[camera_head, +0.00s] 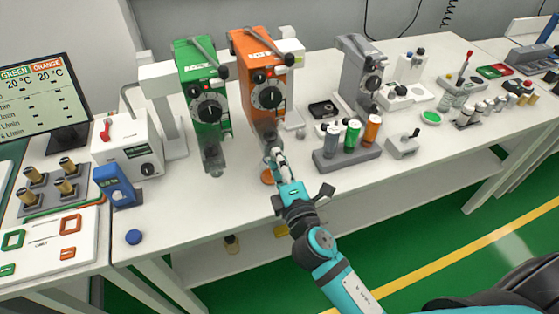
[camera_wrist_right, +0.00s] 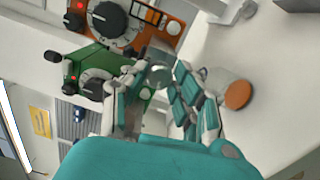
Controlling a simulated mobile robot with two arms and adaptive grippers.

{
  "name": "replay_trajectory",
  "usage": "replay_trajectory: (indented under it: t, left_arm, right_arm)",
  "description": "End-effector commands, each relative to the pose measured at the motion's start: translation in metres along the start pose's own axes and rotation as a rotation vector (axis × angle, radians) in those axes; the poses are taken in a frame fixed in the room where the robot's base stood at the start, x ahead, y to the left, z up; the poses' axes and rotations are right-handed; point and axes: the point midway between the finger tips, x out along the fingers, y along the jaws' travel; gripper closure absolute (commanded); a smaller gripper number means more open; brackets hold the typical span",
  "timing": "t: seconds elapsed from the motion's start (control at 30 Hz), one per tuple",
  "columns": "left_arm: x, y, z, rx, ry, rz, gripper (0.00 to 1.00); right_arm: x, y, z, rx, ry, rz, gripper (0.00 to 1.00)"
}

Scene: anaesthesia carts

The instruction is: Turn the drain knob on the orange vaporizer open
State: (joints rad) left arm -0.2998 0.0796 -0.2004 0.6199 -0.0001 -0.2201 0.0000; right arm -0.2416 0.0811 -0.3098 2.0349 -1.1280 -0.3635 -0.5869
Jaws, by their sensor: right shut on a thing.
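The orange vaporizer (camera_head: 262,82) stands upright on the white table, with a black dial on its front. In the right wrist view its orange front and dial (camera_wrist_right: 108,17) show at the top left. My right gripper (camera_head: 275,158) is at its lower end. In the wrist view my right gripper's fingers (camera_wrist_right: 161,80) close around a small greyish round part, which I take as the drain knob (camera_wrist_right: 160,76). The fingers hide most of it, and its turned position cannot be told. An orange-capped piece (camera_head: 267,177) lies just below the fingers. My left gripper is not in view.
A green vaporizer (camera_head: 203,90) stands close on the left. A grey rack (camera_head: 346,158) with several coloured bottles is to the right, and a grey vaporizer (camera_head: 360,75) stands behind it. The table front left of my right arm is mostly clear.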

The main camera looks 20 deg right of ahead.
Motion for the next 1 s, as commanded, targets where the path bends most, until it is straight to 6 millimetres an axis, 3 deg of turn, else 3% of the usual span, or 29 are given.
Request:
replay_trajectory:
  t: [0.07,0.1,0.23,0.57,0.67,0.9,1.0]
  left_arm:
    - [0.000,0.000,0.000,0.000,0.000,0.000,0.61]
    - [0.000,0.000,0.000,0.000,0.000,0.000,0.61]
    - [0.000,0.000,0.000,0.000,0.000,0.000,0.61]
    - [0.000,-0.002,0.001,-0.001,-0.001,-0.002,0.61]
    - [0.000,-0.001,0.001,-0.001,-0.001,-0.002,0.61]
    - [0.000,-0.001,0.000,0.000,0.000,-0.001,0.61]
    - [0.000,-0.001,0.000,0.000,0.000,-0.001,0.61]
  right_arm:
    - [0.000,0.000,-0.001,0.001,0.002,0.001,1.00]
    - [0.000,0.000,-0.001,0.001,0.002,0.001,0.67]
    - [0.000,0.000,-0.001,0.002,0.001,0.000,0.50]
    - [-0.003,-0.001,0.000,0.002,0.000,-0.001,0.49]
    - [-0.014,-0.002,-0.001,0.003,0.000,-0.004,0.49]
    - [-0.062,-0.002,0.000,0.005,-0.002,-0.009,0.49]
    - [-0.074,-0.001,0.000,0.005,-0.004,0.000,0.49]
